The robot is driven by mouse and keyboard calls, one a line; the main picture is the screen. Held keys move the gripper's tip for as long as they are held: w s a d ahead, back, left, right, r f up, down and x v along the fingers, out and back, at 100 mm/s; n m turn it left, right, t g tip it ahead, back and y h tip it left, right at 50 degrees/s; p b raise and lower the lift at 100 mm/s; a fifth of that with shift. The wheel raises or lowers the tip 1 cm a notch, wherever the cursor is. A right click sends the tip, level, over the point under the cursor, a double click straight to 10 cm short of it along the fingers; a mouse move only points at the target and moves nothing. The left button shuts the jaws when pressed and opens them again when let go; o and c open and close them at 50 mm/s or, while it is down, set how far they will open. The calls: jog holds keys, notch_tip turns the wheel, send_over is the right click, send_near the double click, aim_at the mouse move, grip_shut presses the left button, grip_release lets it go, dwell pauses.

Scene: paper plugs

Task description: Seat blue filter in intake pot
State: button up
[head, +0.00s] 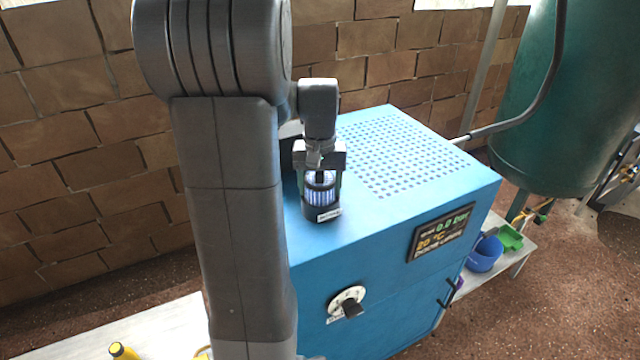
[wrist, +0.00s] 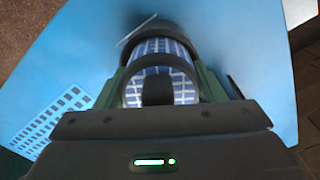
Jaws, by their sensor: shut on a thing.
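The blue filter (head: 319,193) is a pleated, blue-and-white cylinder with a dark cap, upright between the fingers of my gripper (head: 320,176). The dark intake pot (head: 315,213), with a small white label, stands on top of the blue machine. The filter's lower end is hidden by the pot's wall and seems to be within its rim; how deep it sits I cannot tell. In the wrist view my gripper (wrist: 160,85) is shut on the filter (wrist: 150,50), its fingers on both sides, and the dark pot rim (wrist: 158,27) shows beyond.
The blue machine (head: 400,200) has a perforated top, a display (head: 441,232) and a knob (head: 347,302) in front. A brick wall is behind. A green tank (head: 545,110) with a dark pipe stands at right. A blue bowl (head: 485,255) sits on a low shelf.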

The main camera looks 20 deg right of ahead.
jog(key=shift+f, duration=0.25)
dwell(0.3)
jog(key=shift+r+p, duration=0.3)
jog(key=shift+p, duration=0.1)
dwell(1.0)
jog(key=shift+f, duration=0.35)
jog(key=shift+r, duration=0.15)
dwell(0.5)
jog(key=o, duration=1.1)
jog(key=shift+r, duration=0.1)
